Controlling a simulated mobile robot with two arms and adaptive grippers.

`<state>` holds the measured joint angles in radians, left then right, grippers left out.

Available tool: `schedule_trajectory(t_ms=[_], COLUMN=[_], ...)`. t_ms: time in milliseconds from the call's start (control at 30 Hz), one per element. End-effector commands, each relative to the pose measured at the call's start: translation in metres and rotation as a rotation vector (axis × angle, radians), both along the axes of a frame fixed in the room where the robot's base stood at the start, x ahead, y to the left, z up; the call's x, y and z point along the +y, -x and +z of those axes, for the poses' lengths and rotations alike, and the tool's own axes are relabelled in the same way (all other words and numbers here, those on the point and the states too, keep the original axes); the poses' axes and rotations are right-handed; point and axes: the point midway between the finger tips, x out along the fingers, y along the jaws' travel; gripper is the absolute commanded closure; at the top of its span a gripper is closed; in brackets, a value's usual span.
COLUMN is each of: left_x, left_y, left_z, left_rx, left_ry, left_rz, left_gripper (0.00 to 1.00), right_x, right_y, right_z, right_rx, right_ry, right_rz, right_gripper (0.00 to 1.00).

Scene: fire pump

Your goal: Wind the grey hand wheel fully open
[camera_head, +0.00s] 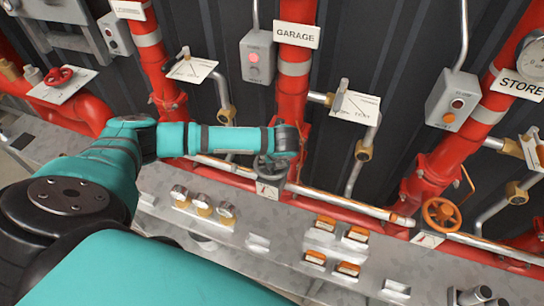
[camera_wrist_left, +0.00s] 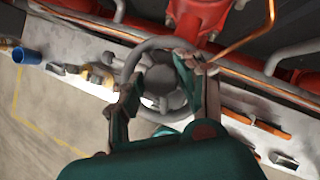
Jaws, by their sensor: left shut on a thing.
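The grey hand wheel (camera_head: 268,165) sits at the foot of the red riser labelled GARAGE in the head view. It fills the middle of the left wrist view (camera_wrist_left: 148,45), with its rounded hub inside the rim. My left gripper (camera_head: 283,163) reaches it from the left and above, and hides part of the wheel. In the wrist view my left gripper (camera_wrist_left: 160,72) has one finger on each side of the hub, crossing the rim, and is shut on the wheel. How far the wheel is turned cannot be told. My right gripper is not in view.
An orange hand wheel (camera_head: 441,214) is on the riser to the right, and a red one (camera_head: 58,76) at the far left. Several gauges (camera_head: 203,205) and orange-topped blocks (camera_head: 326,223) lie on the metal ledge (camera_head: 258,243) in front. A control box (camera_head: 257,57) hangs behind.

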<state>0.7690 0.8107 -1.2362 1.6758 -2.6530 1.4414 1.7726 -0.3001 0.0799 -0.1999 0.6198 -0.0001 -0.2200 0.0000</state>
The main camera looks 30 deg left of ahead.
Motion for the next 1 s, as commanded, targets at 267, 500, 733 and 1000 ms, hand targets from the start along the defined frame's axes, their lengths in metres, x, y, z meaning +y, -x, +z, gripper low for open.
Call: schedule_trajectory(t_ms=[267,500,733,1000], left_x=[-0.002,-0.001,-0.001,0.0], left_y=[-0.002,-0.004,-0.003,-0.003], left_z=[-0.004,-0.004,0.0,0.0], left_rx=[-0.001,-0.001,0.001,-0.001], left_ry=[0.003,0.001,-0.001,0.0], left_rz=[0.128,0.534,0.707,0.726], left_gripper=[1.0,1.0,1.0,1.0], right_x=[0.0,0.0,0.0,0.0], right_y=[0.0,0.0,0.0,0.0], right_z=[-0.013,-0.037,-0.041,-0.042], right_rx=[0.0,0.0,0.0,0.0], right_ry=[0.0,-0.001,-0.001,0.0], right_rz=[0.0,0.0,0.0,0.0], right_gripper=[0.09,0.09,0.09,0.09])
